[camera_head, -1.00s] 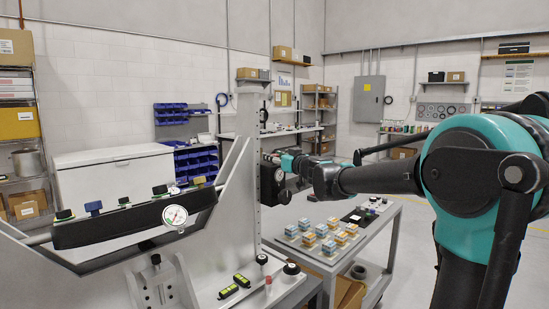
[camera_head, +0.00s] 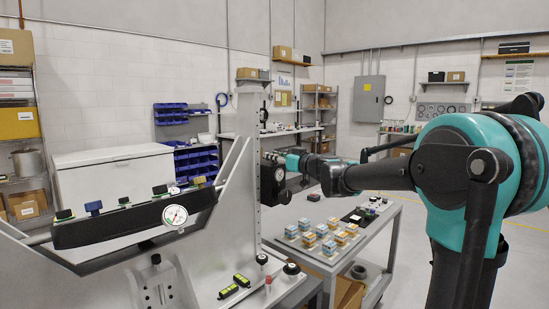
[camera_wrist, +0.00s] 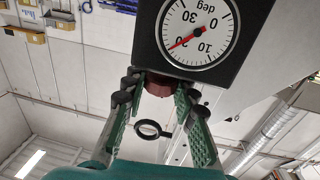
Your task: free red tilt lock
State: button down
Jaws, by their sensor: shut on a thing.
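The red tilt lock (camera_wrist: 159,86) shows as a dark red knob under the black dial housing (camera_wrist: 150,50) in the wrist view. My gripper (camera_wrist: 160,92) has one finger on each side of this knob and is shut on it. The fingers hide its sides. The dial (camera_wrist: 197,30) above it has a white face marked in degrees and a red needle. In the head view my gripper (camera_head: 282,158) is at the black housing (camera_head: 271,187) on the upright post; the lock cannot be made out there.
A grey upright plate fixture with a dark bar (camera_head: 130,222) and a round gauge (camera_head: 175,216) stands at left. A cart (camera_head: 325,262) with several small boxes stands below my arm. A dark ring (camera_wrist: 149,130) shows between my fingers in the wrist view.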

jog(key=c, duration=1.2)
grip_release()
jog(key=v, duration=1.2)
